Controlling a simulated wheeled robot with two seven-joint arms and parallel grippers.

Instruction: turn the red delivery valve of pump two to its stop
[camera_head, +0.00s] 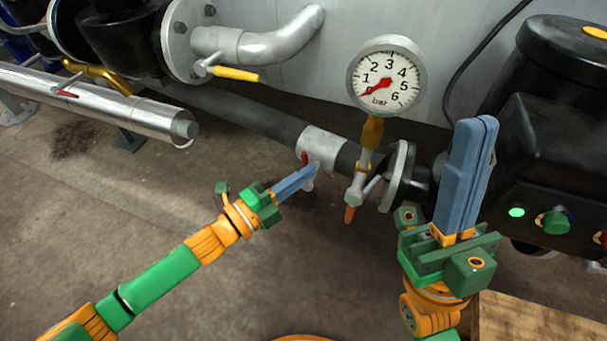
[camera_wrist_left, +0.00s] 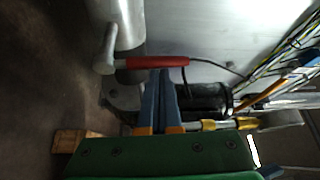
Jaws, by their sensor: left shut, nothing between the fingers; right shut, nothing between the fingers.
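A red valve lever (camera_head: 304,158) shows on the silver sleeve of the dark pipe in the head view, mostly hidden behind my left fingers. In the left wrist view the red lever (camera_wrist_left: 158,62) lies sideways, joined at its left end to a grey valve stem. My left gripper (camera_head: 314,170) is shut and empty, its tips at the lever. In the left wrist view its blue fingers (camera_wrist_left: 165,75) end at the lever's lower edge; I cannot tell whether they touch. My right gripper (camera_head: 487,122) is shut and empty, pointing up at the right, away from the lever.
A black machine (camera_head: 545,130) fills the right. The floor is open at left.

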